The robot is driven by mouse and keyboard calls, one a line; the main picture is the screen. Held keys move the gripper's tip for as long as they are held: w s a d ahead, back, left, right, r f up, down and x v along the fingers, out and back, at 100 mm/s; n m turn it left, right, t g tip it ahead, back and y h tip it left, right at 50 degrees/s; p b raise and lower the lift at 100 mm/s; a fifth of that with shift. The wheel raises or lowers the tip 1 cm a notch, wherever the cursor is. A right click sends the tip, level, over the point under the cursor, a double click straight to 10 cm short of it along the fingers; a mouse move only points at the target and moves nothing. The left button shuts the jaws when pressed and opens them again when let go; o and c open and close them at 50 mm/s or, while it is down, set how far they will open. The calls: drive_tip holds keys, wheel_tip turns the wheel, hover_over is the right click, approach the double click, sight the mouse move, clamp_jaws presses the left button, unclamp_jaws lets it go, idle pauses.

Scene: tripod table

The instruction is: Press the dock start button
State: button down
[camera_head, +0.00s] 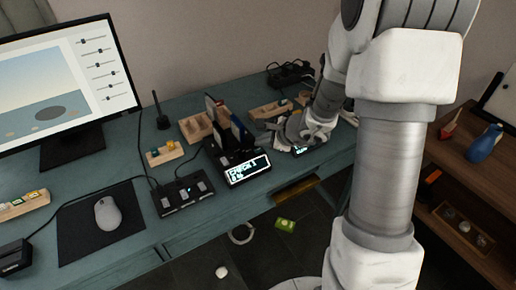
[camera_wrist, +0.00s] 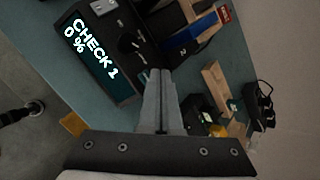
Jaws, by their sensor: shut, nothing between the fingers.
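The black dock (camera_head: 248,171) stands on the teal table, and its lit screen reads CHECK 1, 0 %. The dock fills the upper left of the wrist view (camera_wrist: 98,55), with the same reading. Dark cards or slabs stand in slots behind the screen. My gripper (camera_wrist: 157,74) is shut and empty, its fingertips over the table beside the dock's edge. In the head view my gripper (camera_head: 283,134) is just right of the dock, partly hidden by my wrist. I cannot make out which part is the start button. Whether the fingertips touch anything is unclear.
A wooden tray (camera_head: 196,128) stands behind the dock. A black switch box (camera_head: 183,194) sits left of it, then a mouse (camera_head: 108,213) and monitor. Another small lit display (camera_head: 301,149) shows beside my gripper. Dark cables (camera_wrist: 261,104) lie right in the wrist view. Small items lie on the floor.

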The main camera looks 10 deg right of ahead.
drive_tip(key=shift+r+p, duration=1.8)
drive_tip(key=shift+r, duration=0.7)
drive_tip(key=shift+a+r, duration=0.1)
drive_tip(key=shift+r, duration=0.05)
drive_tip(key=s+a+r+n+g+y+p, duration=0.1)
drive_tip(key=s+a+r+n+p, duration=0.1)
drive_tip(key=s+a+r+n, duration=0.5)
drive_tip(key=s+a+r+n+g+p, duration=0.1)
drive_tip(key=s+r+n+p, duration=0.3)
drive_tip(key=r, duration=0.6)
drive_tip(key=s+d+r+n+h+p, duration=0.1)
drive_tip(key=s+d+r+n+h, duration=0.1)
drive_tip(key=s, duration=0.5)
drive_tip(key=s+d+r+n+h+p, duration=0.1)
drive_tip(key=s+d+r+n+h, duration=0.2)
drive_tip(key=s+d+r+n, duration=0.2)
drive_tip(key=s+r+n, duration=0.1)
drive_tip(key=s+n, duration=0.2)
drive_tip(key=shift+d+r+h+p, duration=0.15)
drive_tip(key=shift+r+h+p, duration=0.15)
